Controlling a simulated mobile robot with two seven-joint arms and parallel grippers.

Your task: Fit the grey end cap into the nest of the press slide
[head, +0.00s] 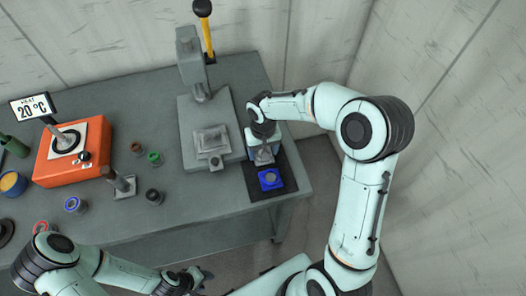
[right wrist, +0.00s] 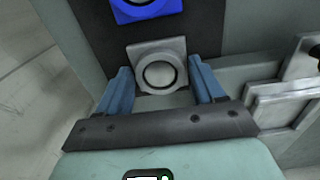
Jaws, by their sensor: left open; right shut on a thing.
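The grey end cap (right wrist: 158,52) is a square block with a round, ringed opening. It lies between the blue fingers of my right gripper (right wrist: 161,80), which is shut on it, at the dark mat (head: 257,190). In the head view the grey end cap (head: 264,156) shows just below my right gripper (head: 262,143); I cannot tell whether it touches the mat. The press slide (head: 211,140) is grey, left of that gripper, at the front of the press (head: 190,60). Its nest looks empty. My left gripper (head: 199,277) is open and empty in front of the table.
A blue end cap (head: 270,179) lies on the mat, close to the grey one. The press has a yellow lever (head: 207,38). Several small cups and rings stand between heater and press.

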